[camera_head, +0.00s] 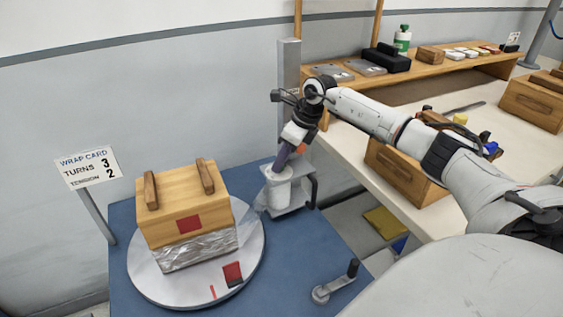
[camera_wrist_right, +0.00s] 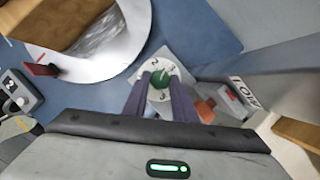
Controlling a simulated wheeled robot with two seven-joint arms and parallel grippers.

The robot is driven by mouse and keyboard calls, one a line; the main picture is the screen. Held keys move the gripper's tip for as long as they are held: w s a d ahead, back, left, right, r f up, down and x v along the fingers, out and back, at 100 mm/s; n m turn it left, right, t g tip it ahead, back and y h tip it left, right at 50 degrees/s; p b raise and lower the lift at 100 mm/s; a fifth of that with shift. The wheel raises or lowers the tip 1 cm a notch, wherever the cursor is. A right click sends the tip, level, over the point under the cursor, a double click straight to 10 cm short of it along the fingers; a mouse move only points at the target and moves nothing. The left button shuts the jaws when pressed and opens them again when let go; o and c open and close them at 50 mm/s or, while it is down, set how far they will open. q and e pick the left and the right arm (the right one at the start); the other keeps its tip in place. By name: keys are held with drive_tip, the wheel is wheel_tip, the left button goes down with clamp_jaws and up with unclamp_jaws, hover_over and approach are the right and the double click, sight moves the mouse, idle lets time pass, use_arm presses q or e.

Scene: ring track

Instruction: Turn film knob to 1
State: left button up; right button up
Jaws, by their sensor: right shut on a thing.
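I make out a 2 and a 3 on the dial's far side; the knob's exact setting is too small to read. My right gripper (camera_wrist_right: 160,88) points down at the dial, its two dark fingers on either side of the knob and shut on it. In the head view the right gripper (camera_head: 281,164) is over the top of the white film roll (camera_head: 277,192), and the knob is hidden there. My left gripper is not in view.
A wooden crate (camera_head: 183,210), film around its lower part, stands on a round turntable (camera_head: 190,288) at left. A wrap card (camera_head: 88,168) reads turns 3, tension 2. A crank (camera_head: 335,283) is at the front. A workbench (camera_head: 400,127) with boxes stands right.

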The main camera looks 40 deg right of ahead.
drive_tip(key=shift+w+d+n+g+y+b, duration=0.1)
drive_tip(key=shift+n+g+y+b, duration=0.15)
drive_tip(key=shift+n, duration=0.7)
drive_tip(key=shift+d+n+g+y+b, duration=0.15)
drive_tip(key=shift+n+y+b, duration=0.15)
drive_tip(key=shift+n, duration=0.65)
drive_tip(key=shift+a, duration=0.1)
drive_tip(key=o, duration=1)
drive_tip(key=shift+o, duration=0.2)
drive_tip(key=shift+r, duration=0.15)
drive_tip(key=v, duration=1)
